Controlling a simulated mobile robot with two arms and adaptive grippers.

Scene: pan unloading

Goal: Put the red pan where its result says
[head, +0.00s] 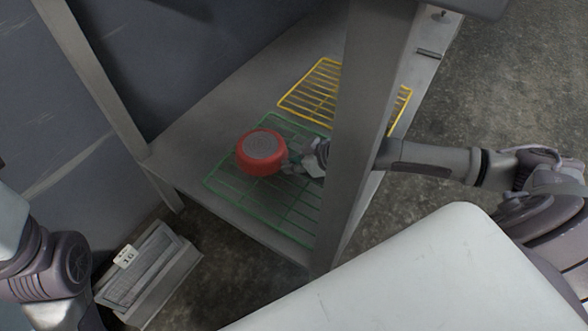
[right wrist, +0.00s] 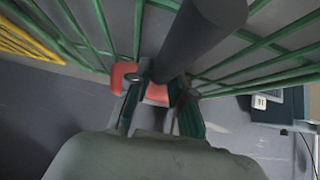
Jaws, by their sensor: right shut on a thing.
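The red pan (head: 246,160) is over the green wire rack (head: 222,178) on the shelf, with a round grey face turned up. I cannot tell whether it touches the rack. My right gripper (head: 294,163) is at the pan's right side, shut on its handle. In the right wrist view, the dark handle (right wrist: 205,38) passes by the fingers (right wrist: 158,110), and red parts of the pan (right wrist: 122,76) show beyond, partly hidden. A yellow wire rack (head: 318,88) lies farther back on the same shelf. My left gripper is out of view.
A grey post (head: 362,130) stands in front of the shelf, close to my right forearm, and hides part of both racks. A grey box (head: 165,285) with a small white numbered tag (head: 125,257) is on the floor at lower left. The shelf's left part (head: 190,140) is bare.

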